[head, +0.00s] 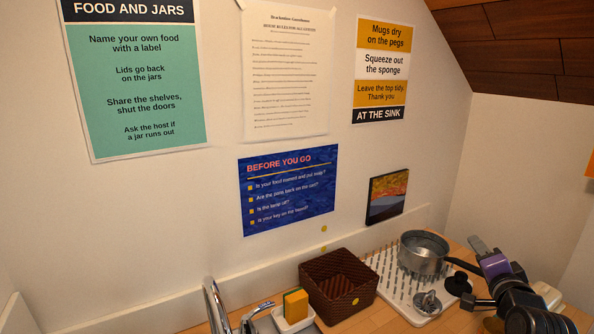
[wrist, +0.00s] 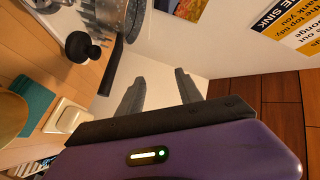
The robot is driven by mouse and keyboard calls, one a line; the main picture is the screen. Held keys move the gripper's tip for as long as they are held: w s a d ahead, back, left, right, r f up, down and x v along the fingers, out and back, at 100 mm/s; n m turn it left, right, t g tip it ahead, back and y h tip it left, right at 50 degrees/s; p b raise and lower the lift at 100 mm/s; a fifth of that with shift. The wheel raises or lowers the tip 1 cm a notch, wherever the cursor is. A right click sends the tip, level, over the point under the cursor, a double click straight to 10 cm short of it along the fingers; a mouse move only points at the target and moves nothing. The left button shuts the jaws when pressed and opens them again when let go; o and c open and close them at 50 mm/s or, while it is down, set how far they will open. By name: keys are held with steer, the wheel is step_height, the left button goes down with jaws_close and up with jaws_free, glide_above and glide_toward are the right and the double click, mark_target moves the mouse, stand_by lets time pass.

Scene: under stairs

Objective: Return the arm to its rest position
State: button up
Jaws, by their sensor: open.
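My arm (head: 525,305) reaches in from the lower right of the head view, its purple and black end raised beside the metal pot. In the wrist view my gripper (wrist: 160,82) is open, its two grey fingers spread apart with nothing between them. The fingers point toward the pale wall. The metal pot (head: 423,255) stands on the white peg rack (head: 398,302) to the left of my arm; it also shows in the wrist view (wrist: 112,35) at the upper left, with its dark handle near the left finger.
A brown basket (head: 338,290) and a yellow sponge (head: 296,304) in a white holder stand left of the rack. A tap (head: 220,310) is at lower left. A sloped wooden ceiling (head: 530,45) hangs at upper right. Posters and a small picture (head: 387,195) are on the wall.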

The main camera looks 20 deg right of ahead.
steer(key=s+a+f+n+t+y, duration=0.1)
steer(key=s+a+f+n, duration=0.25)
steer(key=a, duration=0.55)
steer(key=s+a+f+n+t+y+b, duration=0.15)
steer(key=s+a+n, duration=0.3)
steer(key=a, duration=0.45)
steer(key=s+a+f+n+t, duration=0.25)
steer(key=a+n, duration=0.25)
steer(key=a, duration=0.4)
steer(key=s+a+f+n+g+y, duration=0.1)
steer(key=s+a+f+n+y, duration=0.2)
steer(key=s+a, duration=0.5)
steer(key=s+a+f+n+g+y+b, duration=0.1)
steer(key=s+a+f+n+g+y, duration=0.1)
steer(key=s+a+y, duration=0.3)
steer(key=s+a+f+n, duration=0.1)
steer(key=s+a, duration=0.2)
steer(key=s, duration=0.4)
steer(key=shift+a+f+n, duration=0.15)
steer(key=shift+a+n, duration=0.1)
steer(key=shift+n, duration=0.05)
